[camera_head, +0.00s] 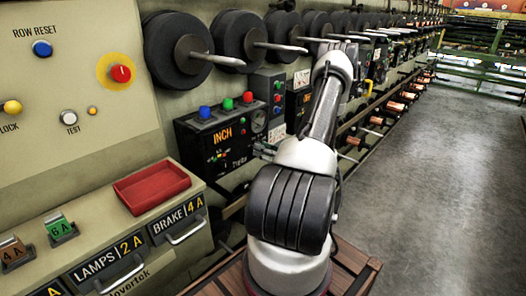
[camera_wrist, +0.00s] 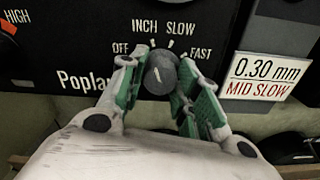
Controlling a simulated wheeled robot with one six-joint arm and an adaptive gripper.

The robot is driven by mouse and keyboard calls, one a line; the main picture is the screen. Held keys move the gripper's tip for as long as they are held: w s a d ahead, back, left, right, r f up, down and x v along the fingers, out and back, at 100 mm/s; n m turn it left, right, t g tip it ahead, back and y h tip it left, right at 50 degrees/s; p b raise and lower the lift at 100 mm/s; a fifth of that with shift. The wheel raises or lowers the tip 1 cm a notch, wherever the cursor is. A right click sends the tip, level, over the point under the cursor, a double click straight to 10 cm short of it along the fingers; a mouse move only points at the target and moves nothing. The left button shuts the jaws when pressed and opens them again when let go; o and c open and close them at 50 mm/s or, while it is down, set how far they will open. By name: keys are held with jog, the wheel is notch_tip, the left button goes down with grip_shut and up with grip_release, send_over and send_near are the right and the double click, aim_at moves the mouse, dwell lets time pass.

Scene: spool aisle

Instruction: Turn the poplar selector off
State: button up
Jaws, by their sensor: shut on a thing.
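The poplar selector (camera_wrist: 160,75) is a round dark grey knob on a black panel, in the wrist view. The words OFF, INCH, SLOW and FAST stand around its top from left to right, and "Poplar" is partly readable at its lower left. A small pale mark shows on the knob's face, but I cannot tell for sure which word it points to. My gripper (camera_wrist: 157,66) is shut on the knob, with one green-padded finger on each side. In the head view my arm hides the gripper and the selector.
Left of the knob is an orange dial marked HIGH (camera_wrist: 9,28). A label reading 0.30 mm MID SLOW (camera_wrist: 262,78) is at the right. In the head view, black spools (camera_head: 178,50) line the machine, a red tray (camera_head: 152,186) lies on the console, and grey floor (camera_head: 440,170) is clear at right.

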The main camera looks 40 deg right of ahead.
jog(key=shift+n, duration=3.1)
jog(key=o, duration=1.1)
jog(key=shift+c, duration=0.2)
jog(key=shift+s, duration=0.1)
jog(key=s, duration=1.1)
jog(key=shift+s+d, duration=0.4)
jog(key=shift+d, duration=0.05)
